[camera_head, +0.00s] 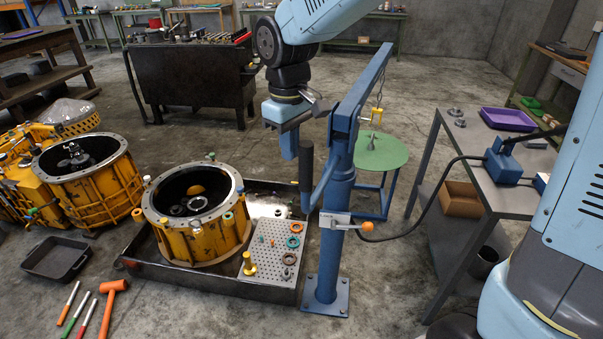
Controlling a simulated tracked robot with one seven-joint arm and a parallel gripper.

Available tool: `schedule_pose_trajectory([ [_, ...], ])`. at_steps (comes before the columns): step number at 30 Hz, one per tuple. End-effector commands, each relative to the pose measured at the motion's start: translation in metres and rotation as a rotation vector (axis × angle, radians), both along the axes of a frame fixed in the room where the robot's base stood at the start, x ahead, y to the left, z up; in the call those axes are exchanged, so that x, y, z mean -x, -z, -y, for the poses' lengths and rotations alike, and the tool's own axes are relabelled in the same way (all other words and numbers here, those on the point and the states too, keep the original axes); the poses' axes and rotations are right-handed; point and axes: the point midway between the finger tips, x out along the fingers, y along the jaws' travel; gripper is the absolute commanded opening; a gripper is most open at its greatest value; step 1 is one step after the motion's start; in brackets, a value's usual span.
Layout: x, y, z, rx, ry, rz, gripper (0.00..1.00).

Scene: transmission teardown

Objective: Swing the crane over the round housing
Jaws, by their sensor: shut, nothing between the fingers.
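The blue crane stands on a floor-bolted post (330,245), with its boom (362,85) pointing to the back right. Its chain and hook (376,115) hang above the green round stool (381,152), away from the housing. A dark upright handle (306,170) is on the post's left side. The yellow round housing (180,243) stands open-topped in a black tray, left of the post, with rings inside. My gripper (290,152) is shut and empty, pointing down just left of the crane's head, close to the handle. Whether it touches the handle cannot be told.
A perforated plate (270,270) with rings and a yellow peg lies beside the housing. A second yellow housing (100,190) stands at the left. A grey bench (505,195) with a blue box and purple tray is at the right. A dark workbench (190,75) stands behind.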

Motion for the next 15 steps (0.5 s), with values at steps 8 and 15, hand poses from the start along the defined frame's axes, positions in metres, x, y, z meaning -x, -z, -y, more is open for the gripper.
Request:
schedule_pose_trajectory([
  [8, 0.0, 0.017, 0.0, 0.002, -0.001, -0.002, 0.0],
  [15, 0.001, 0.019, 0.002, 0.001, -0.001, -0.001, 0.0],
])
